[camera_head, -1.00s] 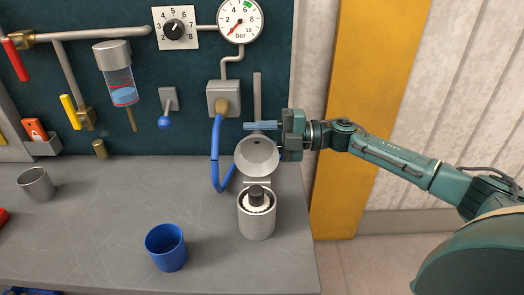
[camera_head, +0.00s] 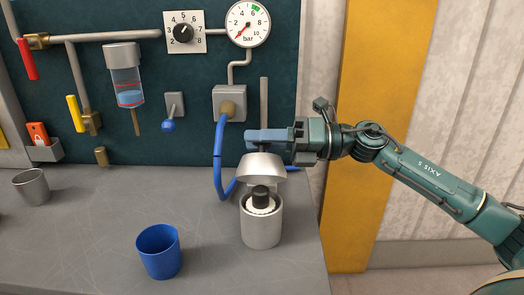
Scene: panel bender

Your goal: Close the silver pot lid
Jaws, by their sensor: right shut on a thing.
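The silver pot (camera_head: 261,227) stands on the workbench with its mouth uncovered, showing a white ring and a dark cylinder inside. Its silver lid (camera_head: 262,168) is tilted above the back of the pot, with its outer side partly visible. A gap shows between the lid's front rim and the pot. My right gripper (camera_head: 262,141) comes in from the right and is shut at the top of the lid. Its fingers hide the part of the lid they hold. My left gripper is not in view.
A blue cup (camera_head: 159,252) stands left of the pot, and a grey metal cup (camera_head: 31,186) is at the far left. A blue hose (camera_head: 218,160) hangs close behind the lid from a wall box (camera_head: 229,103). The bench (camera_head: 95,225) is clear between the cups.

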